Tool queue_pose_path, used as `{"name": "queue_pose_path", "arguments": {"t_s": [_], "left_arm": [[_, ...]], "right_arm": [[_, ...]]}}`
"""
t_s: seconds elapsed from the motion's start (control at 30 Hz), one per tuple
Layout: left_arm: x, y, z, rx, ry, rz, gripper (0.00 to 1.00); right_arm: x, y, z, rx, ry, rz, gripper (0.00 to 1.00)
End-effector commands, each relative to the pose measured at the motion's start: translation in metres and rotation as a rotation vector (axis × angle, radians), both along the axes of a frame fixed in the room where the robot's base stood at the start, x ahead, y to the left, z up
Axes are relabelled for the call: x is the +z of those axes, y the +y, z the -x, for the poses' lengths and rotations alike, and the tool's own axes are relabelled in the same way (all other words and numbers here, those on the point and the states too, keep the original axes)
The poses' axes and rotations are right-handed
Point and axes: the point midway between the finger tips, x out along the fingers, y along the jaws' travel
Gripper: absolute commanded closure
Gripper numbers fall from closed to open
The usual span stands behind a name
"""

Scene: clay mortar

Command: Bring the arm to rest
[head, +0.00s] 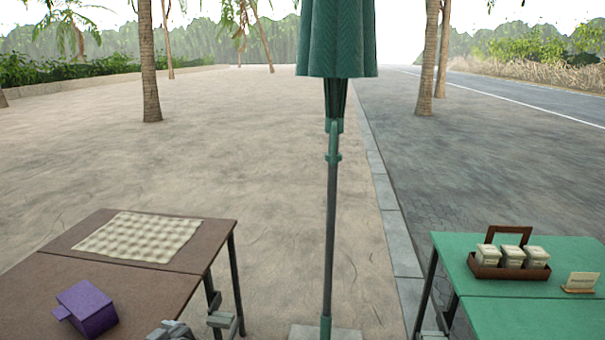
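A grey part (172,330), which looks like the tip of my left gripper, shows at the bottom edge beside the brown table's front right side. The rest of it is cut off by the frame, and its fingers cannot be made out as open or shut. No held object shows there. My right gripper cannot be made out in the head view.
The brown table (150,285) at left bears a purple box-like object (88,308) and a checked cloth (140,237). The green table (530,318) at right bears a brown caddy (510,270) of containers and a small card (580,282). A closed green parasol (332,200) stands between them.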

Motion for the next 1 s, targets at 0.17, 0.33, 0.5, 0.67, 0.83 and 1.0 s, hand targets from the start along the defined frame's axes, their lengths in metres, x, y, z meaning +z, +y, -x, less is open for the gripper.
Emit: {"name": "queue_pose_path", "arguments": {"t_s": [0.17, 0.33, 0.5, 0.67, 0.83, 1.0], "left_arm": [[-0.022, 0.01, 0.024, -0.026, 0.08, 0.036, 0.0], [-0.044, 0.018, 0.05, -0.065, 0.166, 0.076, 0.0], [-0.068, 0.024, 0.085, -0.129, 0.274, 0.125, 0.0], [-0.092, 0.027, 0.135, -0.238, 0.412, 0.186, 0.0], [-0.109, 0.02, 0.203, -0.433, 0.583, 0.258, 0.0], [-0.112, 0.006, 0.25, -0.604, 0.692, 0.301, 0.0]], "right_arm": [[0.0, 0.0, 0.0, 0.0, 0.0, 0.0, 0.64], [0.0, 0.0, 0.0, 0.0, 0.0, 0.0, 0.64], [0.0, 0.0, 0.0, 0.0, 0.0, 0.0, 0.64], [0.0, 0.0, 0.0, 0.0, 0.0, 0.0, 0.64], [0.0, 0.0, 0.0, 0.0, 0.0, 0.0, 0.64], [0.0, 0.0, 0.0, 0.0, 0.0, 0.0, 0.64]]}}
